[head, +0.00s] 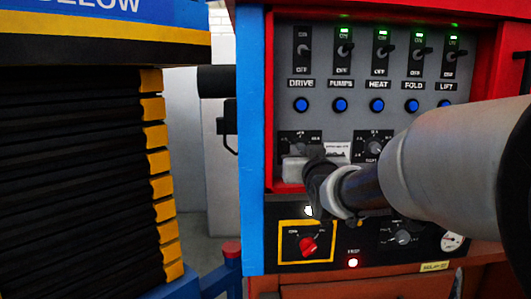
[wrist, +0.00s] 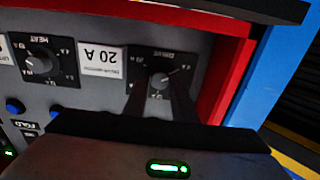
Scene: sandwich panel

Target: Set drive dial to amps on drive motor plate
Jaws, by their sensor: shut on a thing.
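The drive dial (wrist: 160,82) is a small grey knob on a black plate, upside down in the wrist view. Its light pointer line slants to the upper right there; the number it meets is too blurred to read. My gripper (wrist: 157,95) has its two dark fingers at the knob's sides, shut on it. In the head view the dial's black plate (head: 290,136) shows above my gripper (head: 299,168), which hides most of the knob. The white drive motor plate (wrist: 101,57) beside the dial reads 20 A; it also shows in the head view (head: 336,150).
The heat dial (wrist: 40,64) sits beyond the white plate. Above are several switches, with the drive switch (head: 303,47) unlit, and blue buttons (head: 340,104). A red knob (head: 308,246) on a yellow-framed plate is below. A red frame edge (wrist: 238,75) stands close beside the dial.

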